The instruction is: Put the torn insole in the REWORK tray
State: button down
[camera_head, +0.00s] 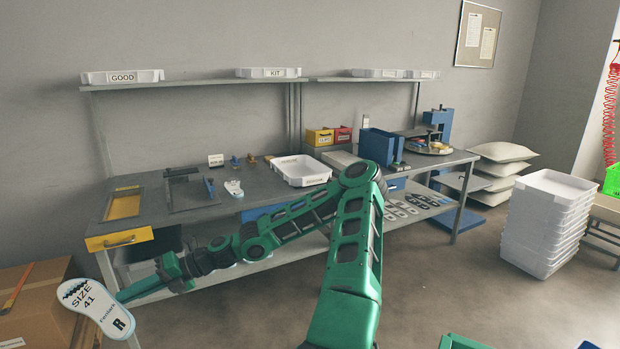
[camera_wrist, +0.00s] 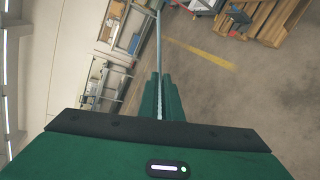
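A white insole (camera_head: 98,309) printed "SIZE 41" and "R" is at the lower left of the head view, with a dark jagged mark by its upper end. My gripper (camera_head: 128,294) is shut on it and holds it up in the air, left of the workbench front. In the wrist view my gripper (camera_wrist: 160,112) has its fingers close together, with the insole (camera_wrist: 158,45) edge-on as a thin pale strip between them. I cannot read REWORK on any tray. A white tray (camera_head: 303,181) on the bench has a label too small to read.
A small pale insole-like piece (camera_head: 234,188) lies on the bench (camera_head: 150,203). Cardboard boxes (camera_head: 35,325) stand at lower left, stacked white trays (camera_head: 545,228) at right. Open floor lies in front.

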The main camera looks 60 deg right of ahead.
aim_at(296, 176)
jog(key=z, duration=1.15)
jog(key=i, duration=0.85)
jog(key=z, duration=0.05)
